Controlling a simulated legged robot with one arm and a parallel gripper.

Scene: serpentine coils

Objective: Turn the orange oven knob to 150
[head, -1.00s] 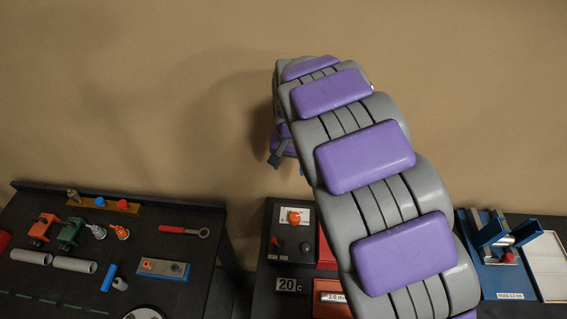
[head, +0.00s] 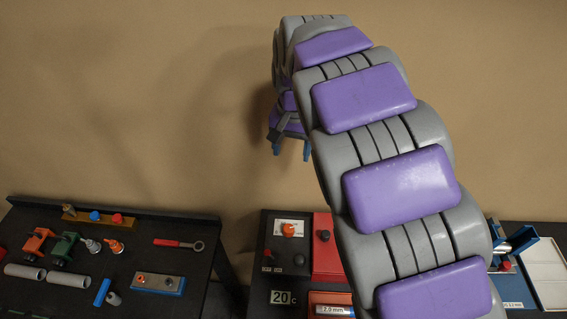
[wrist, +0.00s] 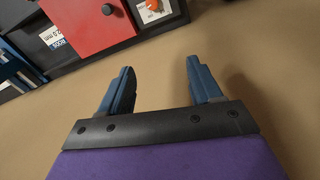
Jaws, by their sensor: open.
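The orange oven knob (head: 289,229) sits on a white dial plate at the top of a dark panel in the head view. In the wrist view the orange knob (wrist: 153,5) is cut by the top edge, on its white scale plate. The scale's numbers are too small to read. My gripper (head: 292,149) hangs above the knob in the head view, with blue fingers pointing down and apart from the panel. In the wrist view my gripper (wrist: 159,66) is open, with nothing between its fingers. A display (head: 283,297) below the knob reads 20 C.
A red door (head: 328,262) with a black knob (head: 324,236) is right of the dial; the red door (wrist: 88,24) also shows in the wrist view. A dark bench (head: 210,262) with loose tools stands left. A blue fixture (head: 512,285) is right. My arm covers the middle right.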

